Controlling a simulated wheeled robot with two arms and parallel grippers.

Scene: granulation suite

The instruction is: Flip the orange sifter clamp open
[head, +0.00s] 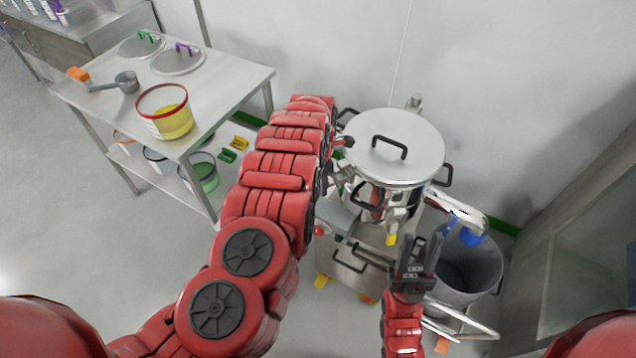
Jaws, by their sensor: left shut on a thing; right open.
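The steel sifter (394,146) is a round pot with a flat lid and black handles, standing on a steel cart by the wall. My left arm reaches up the middle of the head view to the sifter's left side. My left gripper (343,143) is mostly hidden by its own arm. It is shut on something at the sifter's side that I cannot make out. I cannot pick out the orange clamp. My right gripper (414,256) is open and empty below and in front of the sifter, pointing up. A yellow piece (391,239) shows beneath the sifter.
A grey bin (468,268) with a blue item at its rim stands right of the cart. A steel table (225,82) at left holds two lids, a scoop and a red-rimmed tub of yellow powder (166,111). A glass-fronted cabinet (596,245) bounds the right.

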